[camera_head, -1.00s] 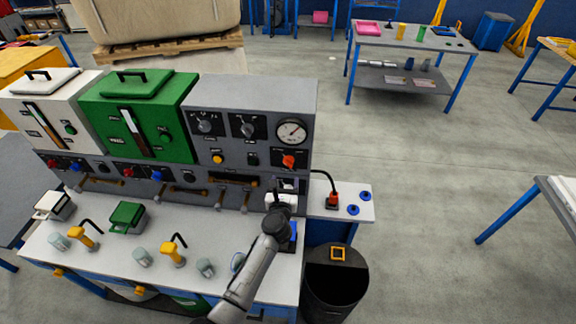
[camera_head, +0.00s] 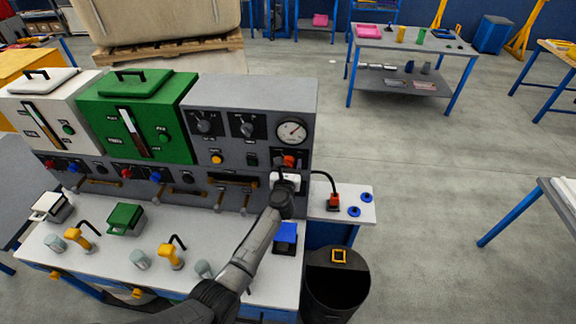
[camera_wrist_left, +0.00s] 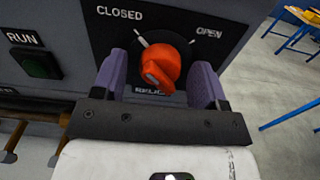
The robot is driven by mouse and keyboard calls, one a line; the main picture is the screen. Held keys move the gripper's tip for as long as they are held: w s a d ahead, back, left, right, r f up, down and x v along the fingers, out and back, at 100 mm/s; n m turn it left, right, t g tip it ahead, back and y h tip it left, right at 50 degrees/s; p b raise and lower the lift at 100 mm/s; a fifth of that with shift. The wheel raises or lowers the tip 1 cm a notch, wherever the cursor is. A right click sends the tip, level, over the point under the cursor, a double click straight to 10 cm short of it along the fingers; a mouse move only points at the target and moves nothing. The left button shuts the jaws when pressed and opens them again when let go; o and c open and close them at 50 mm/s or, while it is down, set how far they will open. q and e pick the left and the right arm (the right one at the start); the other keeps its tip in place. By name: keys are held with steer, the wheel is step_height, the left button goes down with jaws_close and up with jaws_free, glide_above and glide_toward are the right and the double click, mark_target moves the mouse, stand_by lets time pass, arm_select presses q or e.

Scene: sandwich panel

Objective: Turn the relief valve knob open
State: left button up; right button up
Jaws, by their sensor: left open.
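The relief valve knob is orange-red and sits on a black plate of the grey panel; it shows in the head view (camera_head: 289,160) and large in the left wrist view (camera_wrist_left: 160,66). The plate reads CLOSED at upper left and OPEN at upper right, each with a white tick. A lower label is partly hidden. My left gripper (camera_head: 287,172) is at the panel, just below the knob in the head view. In the left wrist view its two purple fingers (camera_wrist_left: 158,76) stand apart, one on each side of the knob, with visible gaps. My right gripper is out of view.
A round gauge (camera_head: 291,131) sits above the knob. A green RUN button (camera_wrist_left: 36,63) is to its left in the wrist view. A black bin (camera_head: 335,290) stands below.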

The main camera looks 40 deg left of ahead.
arm_select(q)
steer(key=c, duration=0.9)
steer(key=shift+c, duration=0.2)
steer(key=shift+m, duration=0.3)
steer(key=m+p, duration=0.2)
steer(key=m, duration=0.2)
steer(key=shift+r, duration=0.1)
steer(key=m+p, duration=0.1)
steer(key=m, duration=0.3)
steer(key=shift+p, duration=0.3)
steer(key=m+p, duration=0.1)
steer(key=m, duration=0.4)
steer(key=shift+s+m+p, duration=0.1)
steer(key=shift+m+p, duration=0.2)
steer(key=shift+p, duration=0.05)
steer(key=shift+m+p, duration=0.5)
steer(key=shift+m, duration=1.5)
